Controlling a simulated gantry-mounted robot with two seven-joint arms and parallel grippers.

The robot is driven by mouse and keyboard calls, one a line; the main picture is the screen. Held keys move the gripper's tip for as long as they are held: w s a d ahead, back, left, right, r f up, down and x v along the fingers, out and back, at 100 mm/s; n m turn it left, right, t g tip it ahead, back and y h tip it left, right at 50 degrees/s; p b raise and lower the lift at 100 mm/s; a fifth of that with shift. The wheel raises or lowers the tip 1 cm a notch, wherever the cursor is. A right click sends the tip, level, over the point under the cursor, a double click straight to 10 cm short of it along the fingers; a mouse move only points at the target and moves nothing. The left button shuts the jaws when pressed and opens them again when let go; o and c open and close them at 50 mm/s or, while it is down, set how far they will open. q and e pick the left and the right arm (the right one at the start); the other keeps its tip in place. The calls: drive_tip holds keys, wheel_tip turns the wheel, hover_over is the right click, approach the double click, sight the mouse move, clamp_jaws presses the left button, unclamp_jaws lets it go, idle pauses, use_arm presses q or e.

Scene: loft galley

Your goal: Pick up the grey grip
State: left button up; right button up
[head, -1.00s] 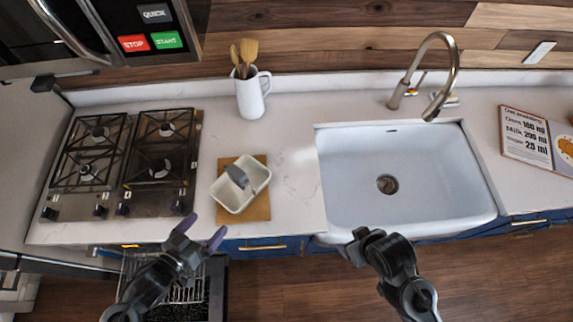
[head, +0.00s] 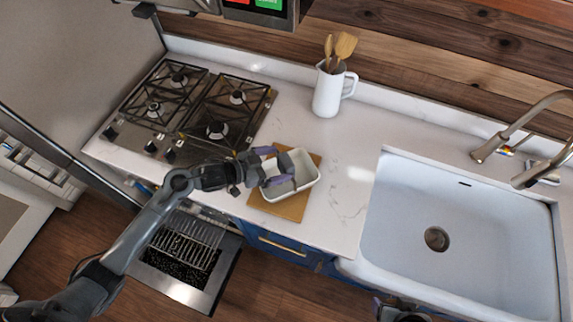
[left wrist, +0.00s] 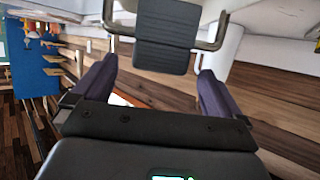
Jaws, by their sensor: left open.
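The grey grip (left wrist: 166,45) is a dark, ridged block in the left wrist view, ahead of my left fingertips, with thin grey bars bent out at both sides. In the head view it is at the white dish (head: 307,180), largely hidden by my left gripper (head: 276,168). That gripper is open over the dish's left part. In the left wrist view, the two purple-grey fingers (left wrist: 158,72) stand apart, with the grip between their lines and no clear contact. My right gripper (head: 402,311) shows only in part at the bottom edge; its jaws cannot be made out.
The dish sits on a wooden board (head: 286,208) at the counter's front edge. A gas hob (head: 190,115) lies left, a white jug (head: 328,95) with wooden utensils stands behind, and a white sink (head: 400,225) is right.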

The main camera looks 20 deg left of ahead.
sight(291, 161)
use_arm(q)
drive_tip(key=shift+p+x, duration=0.35)
drive_tip(key=shift+x, duration=2.6)
drive_tip(key=shift+c, duration=0.3)
drive_tip(key=c, duration=1)
